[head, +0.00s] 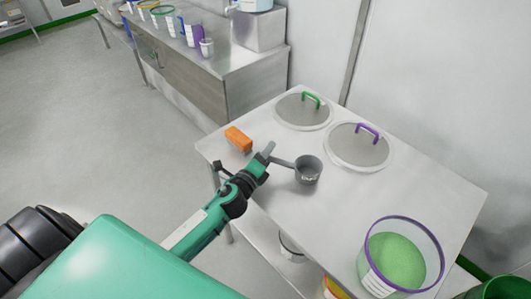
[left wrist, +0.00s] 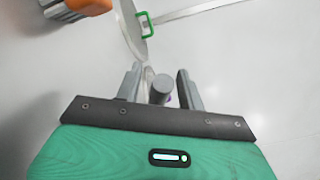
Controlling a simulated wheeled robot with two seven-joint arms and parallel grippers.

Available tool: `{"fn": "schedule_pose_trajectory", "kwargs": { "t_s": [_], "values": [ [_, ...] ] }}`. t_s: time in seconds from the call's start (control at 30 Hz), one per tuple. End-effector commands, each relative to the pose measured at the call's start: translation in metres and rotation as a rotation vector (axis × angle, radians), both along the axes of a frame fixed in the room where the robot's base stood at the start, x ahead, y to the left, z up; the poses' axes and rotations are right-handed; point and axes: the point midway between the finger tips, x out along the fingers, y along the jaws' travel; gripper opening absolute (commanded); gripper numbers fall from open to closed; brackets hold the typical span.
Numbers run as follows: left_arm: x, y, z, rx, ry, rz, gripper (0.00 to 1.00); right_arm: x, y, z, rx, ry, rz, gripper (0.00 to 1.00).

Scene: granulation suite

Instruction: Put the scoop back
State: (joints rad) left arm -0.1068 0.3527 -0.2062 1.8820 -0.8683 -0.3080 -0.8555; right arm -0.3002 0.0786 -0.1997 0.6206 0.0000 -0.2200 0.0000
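The grey scoop (head: 308,171), with a round cup and a straight handle, is at the steel table's middle, its handle pointing left toward my left gripper (head: 268,156). In the left wrist view the handle's end (left wrist: 161,88) shows between my two fingers, with gaps on both sides. The left gripper is open around the handle and not closed on it. Whether the cup rests flat on the table is hard to tell. A clear tub with a purple rim (head: 375,272) holds green granules at the table's front right. My right gripper is not in view.
An orange block (head: 238,139) lies just beyond my left gripper. Two round lids lie at the back, one with a green handle (head: 311,98), one with a purple handle (head: 367,130). Another bench (head: 230,60) holds containers. The table between scoop and tub is clear.

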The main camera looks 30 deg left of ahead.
Motion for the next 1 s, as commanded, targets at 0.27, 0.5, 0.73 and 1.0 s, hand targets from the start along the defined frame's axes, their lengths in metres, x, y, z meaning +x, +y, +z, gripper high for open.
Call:
{"fn": "schedule_pose_trajectory", "kwargs": {
  "t_s": [0.27, 0.5, 0.73, 1.0],
  "values": [
    [-0.006, 0.000, 0.001, 0.000, 0.001, 0.000, 0.39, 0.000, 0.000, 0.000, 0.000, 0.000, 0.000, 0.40],
    [-0.045, 0.000, -0.001, 0.000, 0.001, 0.000, 0.39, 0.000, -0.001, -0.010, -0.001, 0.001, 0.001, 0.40],
    [-0.085, 0.001, -0.001, -0.001, 0.001, 0.000, 0.39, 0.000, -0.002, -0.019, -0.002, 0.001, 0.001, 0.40],
    [-0.114, 0.001, 0.001, -0.001, 0.000, 0.001, 0.39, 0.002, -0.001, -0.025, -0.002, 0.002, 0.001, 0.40]
  ]
}}
